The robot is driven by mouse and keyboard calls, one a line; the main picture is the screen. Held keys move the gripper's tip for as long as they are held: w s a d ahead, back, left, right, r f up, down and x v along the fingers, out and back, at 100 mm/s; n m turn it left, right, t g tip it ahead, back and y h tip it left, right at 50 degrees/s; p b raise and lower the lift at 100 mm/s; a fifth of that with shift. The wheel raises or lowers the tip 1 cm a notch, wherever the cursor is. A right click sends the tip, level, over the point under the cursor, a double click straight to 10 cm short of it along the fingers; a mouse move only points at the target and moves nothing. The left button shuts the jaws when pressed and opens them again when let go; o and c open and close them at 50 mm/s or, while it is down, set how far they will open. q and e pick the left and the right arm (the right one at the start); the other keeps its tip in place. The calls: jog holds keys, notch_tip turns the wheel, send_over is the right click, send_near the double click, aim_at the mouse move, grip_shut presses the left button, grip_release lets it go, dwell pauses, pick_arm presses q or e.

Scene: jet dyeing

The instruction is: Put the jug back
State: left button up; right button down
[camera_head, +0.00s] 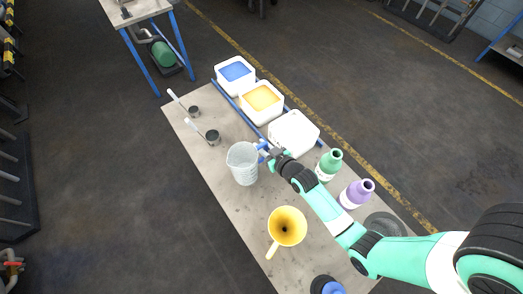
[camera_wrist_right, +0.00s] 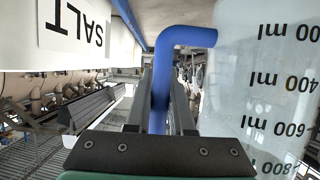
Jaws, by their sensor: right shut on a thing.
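The clear measuring jug (camera_head: 242,164) is near the middle of the table in the head view, upright or nearly so. I cannot tell whether its base touches the table. My right gripper (camera_head: 268,154) is shut on the jug's blue handle, on the jug's right side. In the right wrist view the blue handle (camera_wrist_right: 160,90) runs between the fingers, and the jug (camera_wrist_right: 262,85) with its ml marks fills the right side. My left gripper is not in view.
White bins with blue (camera_head: 235,72) and orange (camera_head: 262,98) contents and a white salt bin (camera_head: 294,134) line the far right edge. Two dippers (camera_head: 212,136) lie left. A yellow funnel (camera_head: 287,227), green bottle (camera_head: 329,165) and purple bottle (camera_head: 357,193) stand nearer. Bare table lies left of the funnel.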

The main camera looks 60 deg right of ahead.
jog(key=shift+d+f+b, duration=0.1)
jog(key=shift+f+b, duration=0.3)
jog(key=shift+f, duration=1.3)
jog(key=c, duration=0.8)
grip_release()
jog(key=shift+r, duration=0.25)
jog(key=p+v, duration=0.3)
jog(key=v, duration=0.9)
jog(key=shift+f, duration=0.1)
